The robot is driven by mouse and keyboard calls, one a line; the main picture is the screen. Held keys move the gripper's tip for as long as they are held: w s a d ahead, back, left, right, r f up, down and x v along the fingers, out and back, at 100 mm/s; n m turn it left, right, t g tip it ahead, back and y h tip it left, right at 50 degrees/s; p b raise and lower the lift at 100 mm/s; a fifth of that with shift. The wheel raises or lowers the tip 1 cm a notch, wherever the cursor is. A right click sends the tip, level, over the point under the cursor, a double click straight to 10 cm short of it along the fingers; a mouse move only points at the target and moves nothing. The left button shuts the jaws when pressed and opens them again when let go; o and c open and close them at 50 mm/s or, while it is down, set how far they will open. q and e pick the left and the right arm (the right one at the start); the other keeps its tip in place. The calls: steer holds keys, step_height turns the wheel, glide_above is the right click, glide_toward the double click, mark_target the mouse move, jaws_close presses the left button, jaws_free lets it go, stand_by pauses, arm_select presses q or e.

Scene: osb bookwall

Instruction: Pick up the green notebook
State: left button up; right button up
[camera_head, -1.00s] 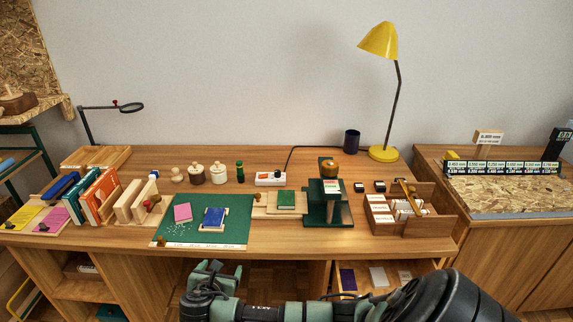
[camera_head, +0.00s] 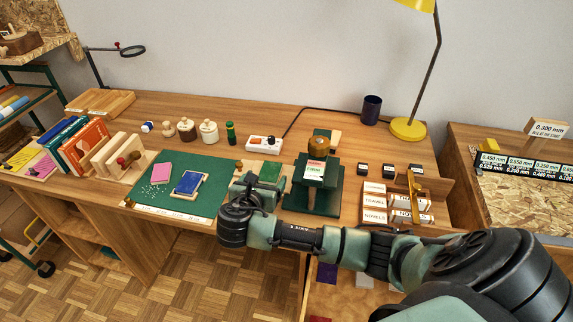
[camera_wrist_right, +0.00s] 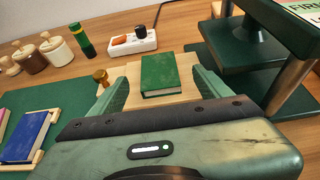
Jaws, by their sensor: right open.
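The green notebook (camera_wrist_right: 158,73) lies flat on a pale wooden board (camera_wrist_right: 117,73) in the right wrist view. It also shows in the head view (camera_head: 271,171), its near side partly hidden by my right gripper. My right gripper (camera_head: 258,186) is open and empty on the near side of the notebook. In the right wrist view its two fingers (camera_wrist_right: 157,90) stand apart, one to each side of the notebook's near end. They do not close on it; whether they touch it I cannot tell. My left gripper is out of view.
A dark green press (camera_head: 317,185) stands close to the right of the notebook. A white power strip (camera_head: 264,142) lies behind it. A green cutting mat (camera_head: 205,207) with a blue book (camera_head: 188,183) is to the left.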

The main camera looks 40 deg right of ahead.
mark_target(272, 167)
steer(key=shift+w+d+f, duration=0.15)
steer(key=shift+w+d, duration=0.2)
steer(key=shift+w, duration=0.15)
steer(key=shift+w+d+f, duration=0.15)
steer(key=shift+w+d, duration=0.15)
steer(key=shift+w, duration=0.2)
steer(key=x, duration=0.3)
steer(key=shift+d, duration=0.5)
steer(key=shift+w+d+f, duration=0.1)
steer(key=shift+w, duration=0.1)
steer(key=c, duration=1.2)
steer(key=shift+c, duration=1.3)
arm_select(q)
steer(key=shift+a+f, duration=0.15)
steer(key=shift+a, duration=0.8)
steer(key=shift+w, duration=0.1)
